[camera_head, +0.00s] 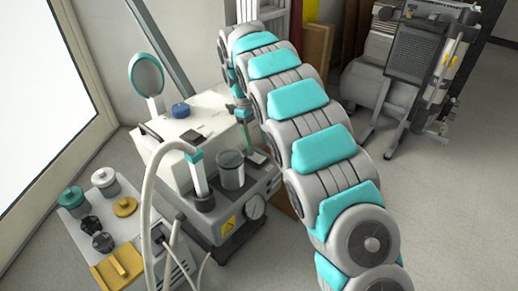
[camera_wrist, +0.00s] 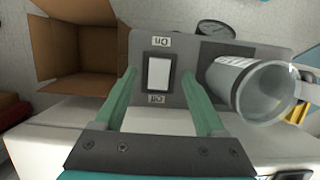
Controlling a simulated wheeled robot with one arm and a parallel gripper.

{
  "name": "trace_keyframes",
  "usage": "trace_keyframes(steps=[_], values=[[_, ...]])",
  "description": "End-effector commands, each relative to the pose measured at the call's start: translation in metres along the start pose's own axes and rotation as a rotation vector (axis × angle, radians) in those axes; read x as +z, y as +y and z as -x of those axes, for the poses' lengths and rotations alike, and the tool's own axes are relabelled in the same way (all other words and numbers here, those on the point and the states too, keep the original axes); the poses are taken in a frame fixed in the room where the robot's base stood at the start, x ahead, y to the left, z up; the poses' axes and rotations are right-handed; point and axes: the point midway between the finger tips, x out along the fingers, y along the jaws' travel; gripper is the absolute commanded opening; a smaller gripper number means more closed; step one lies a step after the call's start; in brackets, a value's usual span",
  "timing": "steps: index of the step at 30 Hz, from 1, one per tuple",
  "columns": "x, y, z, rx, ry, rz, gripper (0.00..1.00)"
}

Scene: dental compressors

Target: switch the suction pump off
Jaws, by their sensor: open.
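The suction pump (camera_head: 205,232) is a grey box on the floor side of the head view, with a round gauge (camera_head: 255,206), a yellow warning label and a clear jar (camera_head: 231,170) on top. I cannot tell which side is pressed. My gripper (camera_wrist: 158,82) is open and empty, its green fingers either side of the switch in the picture; contact cannot be told.
The clear jar (camera_wrist: 265,90) stands close right of my fingers in the wrist view. An open cardboard box (camera_wrist: 70,50) lies at left.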

Motion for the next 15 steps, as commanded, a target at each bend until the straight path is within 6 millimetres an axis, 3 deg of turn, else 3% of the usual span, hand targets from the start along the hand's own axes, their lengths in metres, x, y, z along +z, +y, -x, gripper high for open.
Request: trace_keyframes(steps=[7,15], values=[[-0.001,0.001,0.030,0.003,0.004,0.000,0.72],[0.000,0.000,0.039,0.002,0.002,-0.001,0.72]])
